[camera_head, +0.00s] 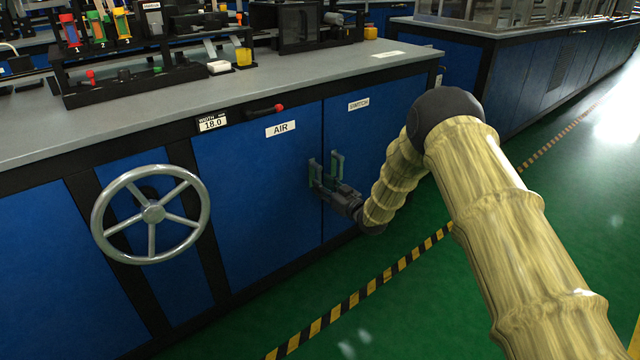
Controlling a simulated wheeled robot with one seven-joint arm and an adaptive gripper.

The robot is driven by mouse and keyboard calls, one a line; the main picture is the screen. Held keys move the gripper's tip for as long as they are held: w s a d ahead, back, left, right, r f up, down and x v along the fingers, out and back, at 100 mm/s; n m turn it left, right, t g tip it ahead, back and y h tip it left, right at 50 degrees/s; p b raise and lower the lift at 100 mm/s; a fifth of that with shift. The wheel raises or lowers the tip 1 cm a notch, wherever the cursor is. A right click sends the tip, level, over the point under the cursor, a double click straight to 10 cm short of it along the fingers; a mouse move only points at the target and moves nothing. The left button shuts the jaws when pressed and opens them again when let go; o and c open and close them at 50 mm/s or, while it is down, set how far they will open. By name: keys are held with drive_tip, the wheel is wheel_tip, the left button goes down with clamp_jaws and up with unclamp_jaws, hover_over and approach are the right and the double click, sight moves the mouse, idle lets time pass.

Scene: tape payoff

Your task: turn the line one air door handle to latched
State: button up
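The blue air door (258,185), labelled AIR, is closed on the front of the workbench. An upright handle (314,172) shows near its right edge, beside the seam with the switch door. My gripper (328,184) is at these handles, with its dark body just below and to the right. The fingers blend with the handle parts, so I cannot tell whether they are open or shut, or touching the handle. The handle's exact angle is partly hidden.
The switch door (352,130) with its own upright handle (338,164) is just to the right. A large handwheel (152,213) is at the left. A red-knobbed lever (266,111) sits above the AIR label. Green floor with a striped line (365,292) lies in front.

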drive_tip(key=v, duration=0.9)
drive_tip(key=shift+d, duration=0.15)
drive_tip(key=s+d+f+m+g+h, duration=0.2)
drive_tip(key=s+d+f+m+h, duration=0.1)
drive_tip(key=s+f, duration=0.75)
drive_tip(key=s+d+f+m+g+h, duration=0.2)
drive_tip(key=s+d+f+h, duration=0.15)
drive_tip(key=s+f, duration=0.7)
drive_tip(key=s+d+f+m+g+h, duration=0.1)
drive_tip(key=s+d+f+g, duration=0.15)
drive_tip(key=s, duration=0.65)
drive_tip(key=s+d+f+m+g+h, duration=0.15)
drive_tip(key=s+f, duration=0.25)
drive_tip(key=s, duration=0.5)
drive_tip(key=s+d+g+h, duration=0.1)
drive_tip(key=s+d+g, duration=0.15)
drive_tip(key=s, duration=0.95)
drive_tip(key=s+d+g+h, duration=0.15)
drive_tip(key=s+g, duration=0.25)
drive_tip(key=s, duration=0.7)
wheel_tip(320, 180, up, 34)
drive_tip(key=p, duration=3.3)
drive_tip(key=shift+d+f+m, duration=0.2)
drive_tip(key=shift+d+m, duration=0.05)
drive_tip(key=shift+m, duration=0.1)
drive_tip(key=shift+y, duration=0.25)
